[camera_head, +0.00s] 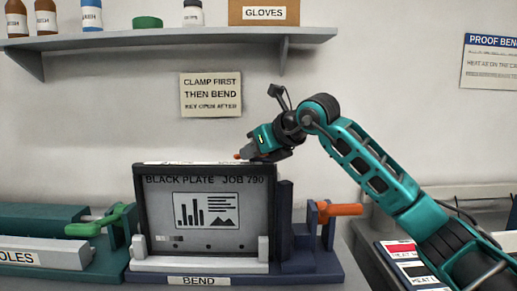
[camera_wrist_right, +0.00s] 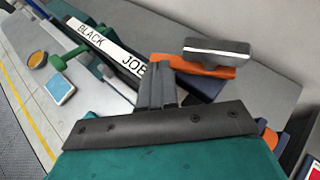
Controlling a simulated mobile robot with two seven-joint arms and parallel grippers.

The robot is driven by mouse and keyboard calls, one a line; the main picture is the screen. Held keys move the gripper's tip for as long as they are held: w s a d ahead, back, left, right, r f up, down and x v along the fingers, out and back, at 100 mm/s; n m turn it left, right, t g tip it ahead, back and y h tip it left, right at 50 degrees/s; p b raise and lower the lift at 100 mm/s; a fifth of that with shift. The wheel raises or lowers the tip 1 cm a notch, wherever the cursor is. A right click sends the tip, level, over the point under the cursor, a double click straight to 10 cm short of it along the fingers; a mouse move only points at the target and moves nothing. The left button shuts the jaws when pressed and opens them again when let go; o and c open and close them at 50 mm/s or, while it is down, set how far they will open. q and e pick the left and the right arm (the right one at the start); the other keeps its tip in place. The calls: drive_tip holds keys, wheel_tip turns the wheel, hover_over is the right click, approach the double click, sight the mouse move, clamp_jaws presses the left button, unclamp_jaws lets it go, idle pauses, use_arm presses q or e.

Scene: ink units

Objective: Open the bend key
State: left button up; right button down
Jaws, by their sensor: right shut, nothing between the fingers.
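The bend unit (camera_head: 198,280) stands in the middle of the head view and holds an upright dark framed plate (camera_head: 160,225) marked "BLACK PLATE JOB 790". Its bend key is the orange handle (camera_head: 340,210) at the right end, sticking out sideways. My right gripper (camera_head: 248,156) is over the plate's top edge, up and left of the key and apart from it. In the right wrist view its dark fingers (camera_wrist_right: 158,80) are shut and empty, over the plate's labelled edge (camera_wrist_right: 110,48). An orange piece (camera_wrist_right: 198,70) lies beside them; I cannot tell which part it is. My left gripper is out of view.
A neighbouring unit marked "OLES" (camera_head: 40,252) with a green handle (camera_head: 95,222) stands at the left. A sign (camera_head: 210,95) reads "CLAMP FIRST THEN BEND KEY OPEN AFTER". A shelf (camera_head: 150,41) with bottles and a gloves box (camera_head: 264,12) hangs above. Cards (camera_head: 402,249) lie at the right.

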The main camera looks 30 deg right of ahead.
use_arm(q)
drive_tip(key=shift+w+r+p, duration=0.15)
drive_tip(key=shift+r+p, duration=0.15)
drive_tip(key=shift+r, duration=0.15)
use_arm(e)
drive_tip(key=shift+w+a, duration=0.45)
drive_tip(key=shift+w, duration=0.5)
